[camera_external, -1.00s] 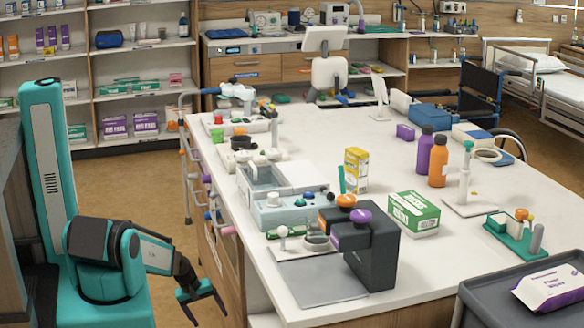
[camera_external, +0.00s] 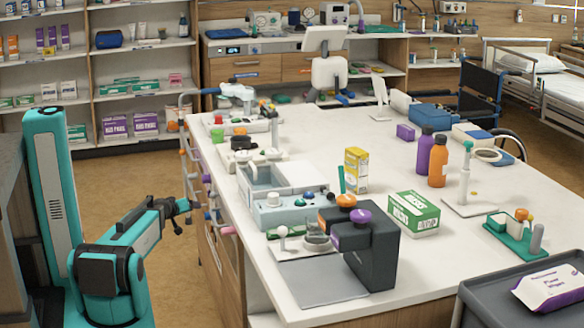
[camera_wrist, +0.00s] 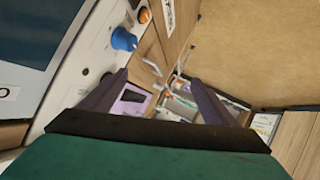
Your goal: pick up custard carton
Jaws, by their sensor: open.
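A yellow carton (camera_external: 356,170) stands upright on the white worktop, behind the green and white box. It is the likeliest custard carton, though its label is too small to read. My gripper (camera_external: 180,214) is off the left side of the worktop, well apart from the carton. In the wrist view my gripper (camera_wrist: 163,95) shows two dark fingers spread apart with nothing held between them. I cannot make out the yellow carton in the wrist view.
The worktop (camera_external: 320,290) has a pale blue device (camera_external: 285,210), a dark grey machine (camera_external: 370,250), a green and white box (camera_external: 413,212), and purple (camera_external: 424,150) and orange (camera_external: 438,165) bottles. A rail with coloured grips (camera_external: 186,165) stands at its left. The floor (camera_external: 130,180) behind my arm is clear.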

